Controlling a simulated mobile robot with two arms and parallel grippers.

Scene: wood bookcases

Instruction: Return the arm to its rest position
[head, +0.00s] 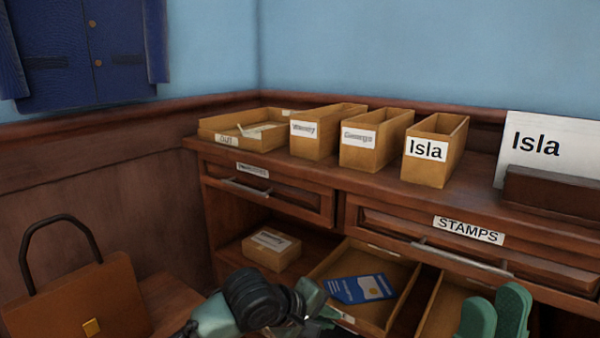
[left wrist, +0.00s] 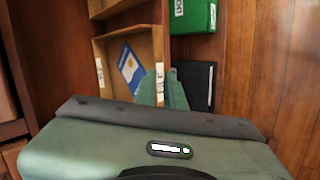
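My left gripper (head: 310,300) is low in the head view, in front of an open wooden tray and partly hidden by its own dark wrist. My right gripper (head: 497,305) shows as two green fingers at the bottom right, a little apart and empty, below the STAMPS drawer. A blue card (head: 360,289) lies in the open tray (head: 397,290). It also shows in the left wrist view (left wrist: 130,68), just left of the fingers.
A dark wood cabinet (head: 480,205) bears an OUT tray (head: 245,130), several labelled boxes and an Isla sign (head: 548,150). A small box (head: 271,249) sits on its lower shelf. A brown bag (head: 80,290) stands at the left. A green box (left wrist: 193,16) shows in the wrist view.

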